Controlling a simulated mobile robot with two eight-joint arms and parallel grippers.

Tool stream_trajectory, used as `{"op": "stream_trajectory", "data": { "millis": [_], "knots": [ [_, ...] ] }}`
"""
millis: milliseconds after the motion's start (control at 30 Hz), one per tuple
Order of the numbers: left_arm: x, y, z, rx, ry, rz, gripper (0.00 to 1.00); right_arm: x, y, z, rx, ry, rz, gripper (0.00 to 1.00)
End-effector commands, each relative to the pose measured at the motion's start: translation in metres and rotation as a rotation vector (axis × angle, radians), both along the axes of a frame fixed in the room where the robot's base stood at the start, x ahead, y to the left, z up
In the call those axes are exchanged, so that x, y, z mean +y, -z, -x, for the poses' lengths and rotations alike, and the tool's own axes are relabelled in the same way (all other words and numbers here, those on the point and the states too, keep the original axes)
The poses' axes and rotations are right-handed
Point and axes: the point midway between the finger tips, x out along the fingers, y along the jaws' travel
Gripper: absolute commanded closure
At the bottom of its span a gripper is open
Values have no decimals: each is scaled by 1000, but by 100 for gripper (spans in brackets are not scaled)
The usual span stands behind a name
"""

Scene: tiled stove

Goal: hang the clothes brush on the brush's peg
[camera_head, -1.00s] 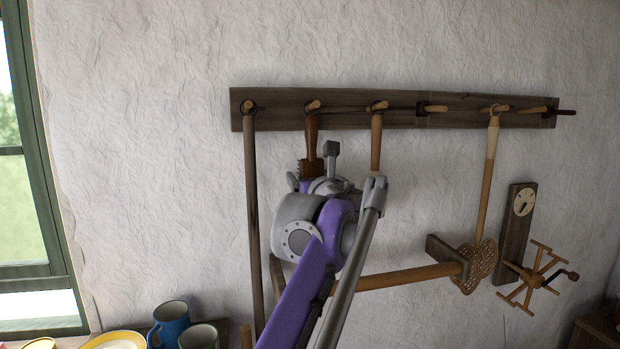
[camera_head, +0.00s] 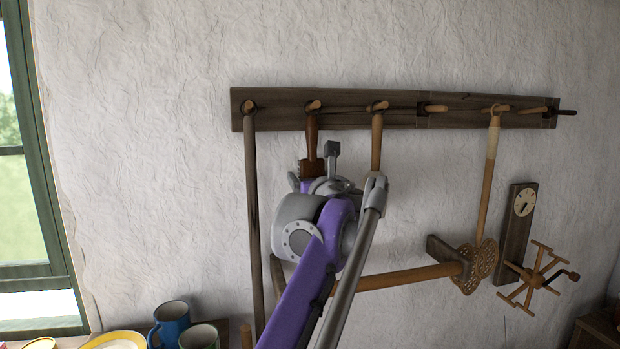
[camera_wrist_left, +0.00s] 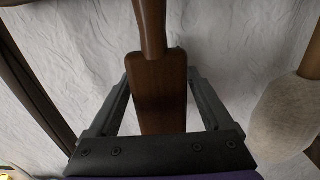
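The clothes brush (camera_head: 311,168), dark reddish-brown, hangs by its handle from the second peg (camera_head: 313,104) from the left on the wall rail. Its handle points up and its block hangs down. In the left wrist view the brush (camera_wrist_left: 161,100) stands between the two fingers of my left gripper (camera_wrist_left: 158,78), with a visible gap on each side. The left gripper is open around the brush block and does not hold it. In the head view this gripper (camera_head: 313,168) is just below and in front of the brush; the wrist hides the block's lower part. My right gripper is not in view.
The peg rail (camera_head: 345,122) also carries a long dark stick (camera_head: 251,190) to the left, a light wooden handle (camera_head: 376,145) close right, and a carpet beater (camera_head: 484,190) further right. Mugs (camera_head: 171,320) stand below left. A window (camera_head: 30,200) is at far left.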

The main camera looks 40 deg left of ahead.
Motion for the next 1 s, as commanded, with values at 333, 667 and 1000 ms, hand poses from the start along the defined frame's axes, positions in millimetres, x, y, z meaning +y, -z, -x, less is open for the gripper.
{"op": "stream_trajectory", "data": {
  "millis": [333, 667, 1000],
  "knots": [
    [0, 0, 0, 0, 0, 0, 1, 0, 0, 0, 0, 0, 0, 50],
    [-36, 2, 27, 1, 5, 0, 1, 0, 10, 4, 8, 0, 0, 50],
    [-79, 1, 63, 1, 3, 1, 1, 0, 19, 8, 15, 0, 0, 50]
  ]
}}
